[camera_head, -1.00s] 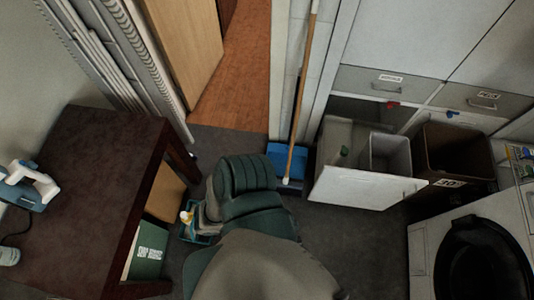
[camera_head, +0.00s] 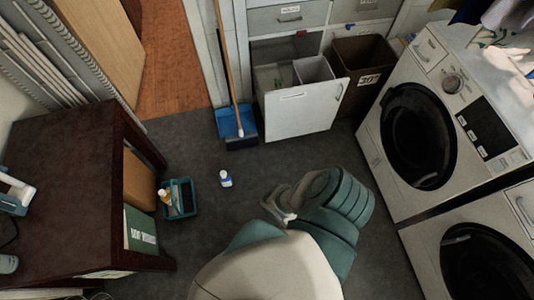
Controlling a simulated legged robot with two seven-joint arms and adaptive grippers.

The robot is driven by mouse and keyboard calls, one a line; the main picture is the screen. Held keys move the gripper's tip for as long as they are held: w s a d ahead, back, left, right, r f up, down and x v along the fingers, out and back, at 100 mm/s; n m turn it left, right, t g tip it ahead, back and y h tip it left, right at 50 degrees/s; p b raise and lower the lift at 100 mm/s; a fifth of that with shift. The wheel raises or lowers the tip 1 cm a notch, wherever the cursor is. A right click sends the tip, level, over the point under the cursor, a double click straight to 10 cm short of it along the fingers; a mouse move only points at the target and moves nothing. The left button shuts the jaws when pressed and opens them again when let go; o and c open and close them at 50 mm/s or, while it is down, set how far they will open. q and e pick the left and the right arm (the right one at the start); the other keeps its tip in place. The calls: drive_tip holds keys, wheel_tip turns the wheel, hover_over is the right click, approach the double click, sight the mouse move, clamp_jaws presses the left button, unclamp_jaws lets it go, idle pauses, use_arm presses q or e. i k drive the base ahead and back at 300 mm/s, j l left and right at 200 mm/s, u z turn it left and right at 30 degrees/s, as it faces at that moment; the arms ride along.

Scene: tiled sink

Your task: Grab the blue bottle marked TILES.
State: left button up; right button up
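A small bottle with a white cap and a blue and white body (camera_head: 226,179) stands on the dark floor, to the right of the teal tub. Its label is too small to read, so I cannot tell whether it says TILES. Another bottle with an orange-yellow part (camera_head: 165,198) is in the teal tub (camera_head: 191,207). Green and pale parts of my own body fill the bottom middle and may hide some floor.
A dark brown table (camera_head: 65,190) stands at left. A blue dustpan (camera_head: 236,122) and broom are by the wall. An open white drawer (camera_head: 300,110) with bins and two washing machines (camera_head: 420,130) are at right. Floor around the standing bottle is clear.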

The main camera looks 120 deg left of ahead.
sight(225, 179)
drive_tip(key=l+z, duration=0.8)
drive_tip(key=l+u, duration=0.2)
drive_tip(key=u, duration=0.15)
drive_tip(key=k+l+u, duration=0.15)
drive_tip(key=u, duration=1.1)
drive_tip(key=k+u, duration=0.1)
drive_tip(key=u, duration=0.8)
drive_tip(key=k+u, duration=0.1)
drive_tip(key=u, duration=0.3)
drive_tip(key=k+u, duration=0.1)
drive_tip(key=u, duration=1.7)
drive_tip(key=i+u, duration=0.1)
drive_tip(key=i+l, duration=0.05)
